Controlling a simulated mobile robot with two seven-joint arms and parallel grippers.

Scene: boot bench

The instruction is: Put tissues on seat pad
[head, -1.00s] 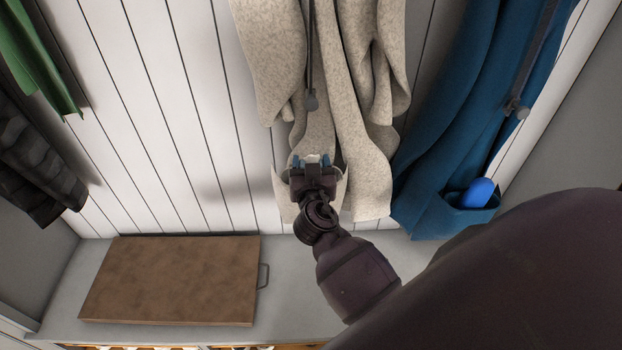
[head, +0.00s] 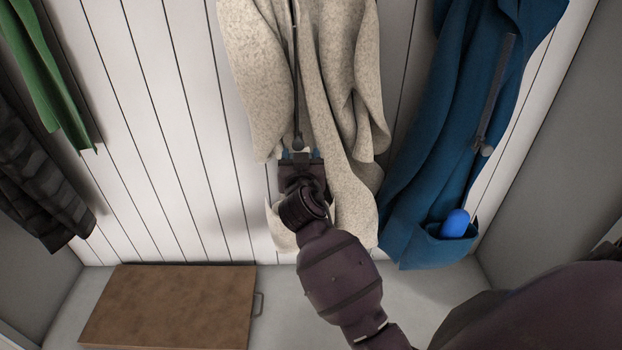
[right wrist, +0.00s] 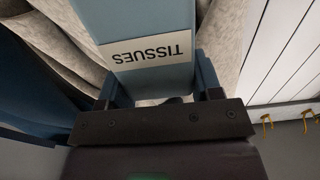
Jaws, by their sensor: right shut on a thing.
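My right gripper (head: 301,156) is in front of the lower part of the beige coat (head: 262,80) in the head view. In the right wrist view, its fingers are shut on the tissues (right wrist: 138,22), a light blue pack with a white label reading TISSUES. The pack is hidden in the head view, behind my gripper and wrist. The seat pad (head: 170,305) is a flat brown slab with a small side handle. It lies on the bench, below and left of my gripper, with a bare top. My left gripper is not in view.
A blue coat (head: 440,130) hangs to the right, with a bright blue object (head: 455,223) in its pocket. Green (head: 45,75) and dark (head: 35,170) garments hang at far left. The grey bench top (head: 285,310) is clear beside the pad. Yellow hooks (right wrist: 267,120) show in the wrist view.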

